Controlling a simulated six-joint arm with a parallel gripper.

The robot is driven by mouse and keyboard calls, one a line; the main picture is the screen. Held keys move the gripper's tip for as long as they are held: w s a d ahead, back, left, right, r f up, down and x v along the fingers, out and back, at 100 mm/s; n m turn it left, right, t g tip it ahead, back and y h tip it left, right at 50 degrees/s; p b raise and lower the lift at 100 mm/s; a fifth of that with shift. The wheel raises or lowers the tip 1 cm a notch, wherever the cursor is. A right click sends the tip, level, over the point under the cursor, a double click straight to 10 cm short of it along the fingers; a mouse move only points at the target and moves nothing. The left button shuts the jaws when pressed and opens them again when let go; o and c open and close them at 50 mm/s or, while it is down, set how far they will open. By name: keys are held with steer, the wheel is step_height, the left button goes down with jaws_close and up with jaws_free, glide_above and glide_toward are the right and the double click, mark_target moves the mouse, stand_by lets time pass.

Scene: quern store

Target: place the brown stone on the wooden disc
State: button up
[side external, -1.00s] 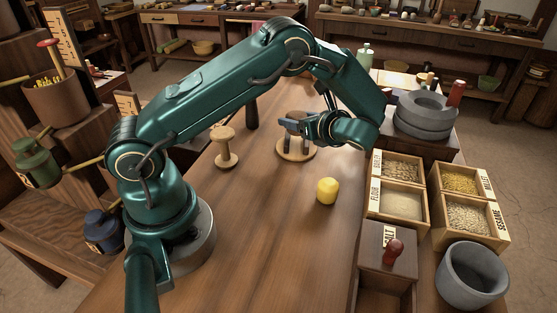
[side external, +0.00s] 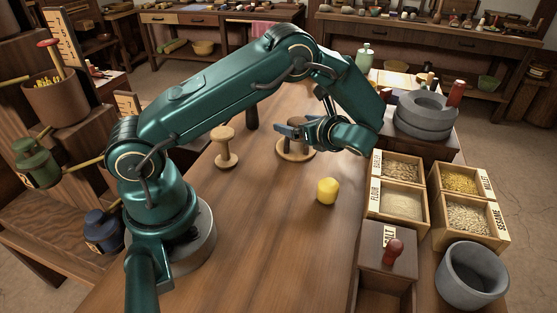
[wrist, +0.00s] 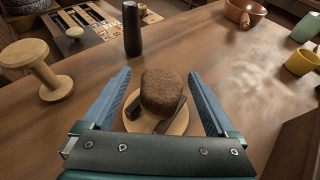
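The brown stone (wrist: 162,92) is a rough, rounded block. It rests on the pale wooden disc (wrist: 178,126), which shows around its near side in the wrist view. In the side view the disc (side external: 308,155) lies on the table, with the stone on it largely hidden behind my gripper (side external: 283,131). My gripper (wrist: 163,90) is open in the wrist view. Its two blue fingers stand wide apart, with the stone between them and visible gaps on both sides. Dark narrow shapes lie over the disc near the stone; I cannot tell what they are.
A wooden spool (side external: 225,147) and a dark upright cylinder (wrist: 132,30) stand nearby. Grain boxes (side external: 398,200) and stone rings (side external: 424,118) line the right side.

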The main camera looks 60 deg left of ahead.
steer(key=shift+r, duration=0.1)
steer(key=shift+r, duration=0.25)
steer(key=v, duration=1.2)
steer(key=s+d+r+n+t+h, duration=0.2)
steer(key=s+d+r+n+h, duration=0.1)
steer(key=s+n+h, duration=0.3)
steer(key=s+d+r+n+t+h, duration=0.3)
steer(key=s+n+h, duration=0.4)
steer(key=s+n, duration=0.3)
steer(key=shift+s+n+t, duration=0.2)
steer(key=shift+n+t, duration=0.1)
steer(key=shift+n, duration=0.7)
